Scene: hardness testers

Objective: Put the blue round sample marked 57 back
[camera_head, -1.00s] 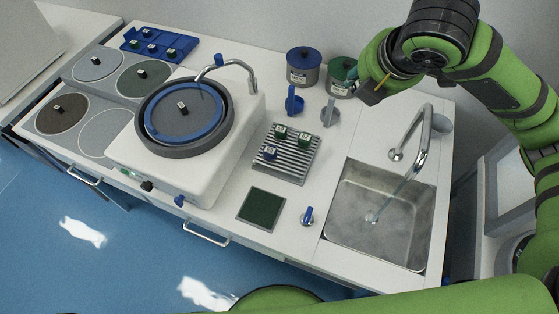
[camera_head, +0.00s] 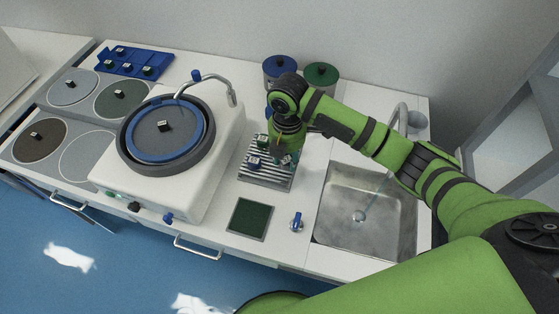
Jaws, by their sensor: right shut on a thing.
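My right gripper (camera_head: 284,157) is over the right part of the grey ribbed rack (camera_head: 264,181), reaching down from the right arm. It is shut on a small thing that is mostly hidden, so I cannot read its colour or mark. On the rack, a blue sample (camera_head: 255,163) sits at the left front and a green sample (camera_head: 263,140) sits behind it. The rack's right back part is covered by the gripper. The numbers on the samples are too small to read. My left gripper is not in view.
The polishing machine (camera_head: 200,183) stands left of the rack and the sink (camera_head: 340,241) right of it. A green square pad (camera_head: 249,217) and a blue-handled knob (camera_head: 297,222) lie in front. A blue tray (camera_head: 130,67) is far left.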

